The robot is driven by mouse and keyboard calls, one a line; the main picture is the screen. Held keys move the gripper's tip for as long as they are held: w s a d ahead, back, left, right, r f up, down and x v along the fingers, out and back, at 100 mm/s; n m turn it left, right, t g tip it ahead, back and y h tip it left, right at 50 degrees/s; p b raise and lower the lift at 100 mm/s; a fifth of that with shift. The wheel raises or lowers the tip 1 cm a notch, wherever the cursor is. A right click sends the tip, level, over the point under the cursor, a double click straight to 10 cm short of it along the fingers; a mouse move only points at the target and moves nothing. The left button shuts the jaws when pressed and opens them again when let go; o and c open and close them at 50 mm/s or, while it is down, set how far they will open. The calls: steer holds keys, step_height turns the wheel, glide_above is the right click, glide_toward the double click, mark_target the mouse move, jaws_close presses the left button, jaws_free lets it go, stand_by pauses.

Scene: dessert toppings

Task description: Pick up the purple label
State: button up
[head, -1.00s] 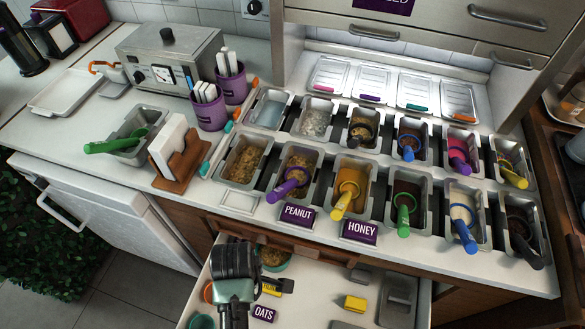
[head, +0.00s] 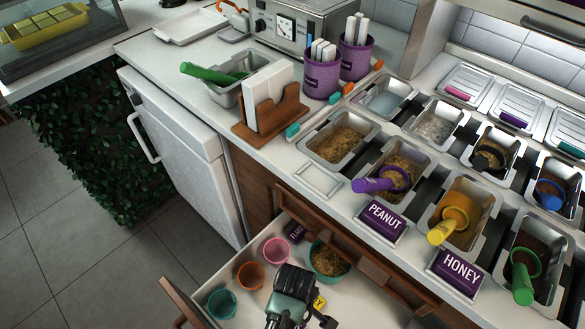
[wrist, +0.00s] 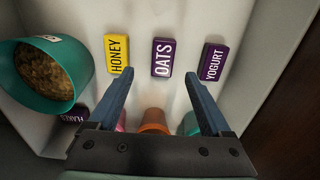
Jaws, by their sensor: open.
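My gripper (wrist: 158,76) is open and empty in the wrist view, above the drawer floor. A purple OATS label (wrist: 163,60) lies just ahead, between the lines of the two fingers, not touching them as far as I can tell. A purple YOGURT label (wrist: 213,63) lies to its right and a yellow HONEY label (wrist: 118,54) to its left. Another purple label (wrist: 75,113) is partly hidden by the teal bowl; it also shows in the head view (head: 295,232). In the head view my gripper (head: 292,288) is over the drawer, its fingertips hidden.
The teal bowl (wrist: 40,105) of flakes stands at the left in the wrist view. Pink (head: 275,250), orange (head: 251,276) and teal (head: 222,303) cups stand in the open drawer (head: 235,262). Purple PEANUT (head: 382,221) and HONEY (head: 458,271) labels stand on the counter.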

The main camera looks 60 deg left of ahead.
steer(key=f, duration=0.2)
steer(key=f+b, duration=0.1)
steer(key=f, duration=0.1)
steer(key=f+b, duration=0.1)
steer(key=f, duration=0.2)
steer(key=shift+s, duration=0.25)
steer(key=shift+r, duration=0.1)
jaws_close()
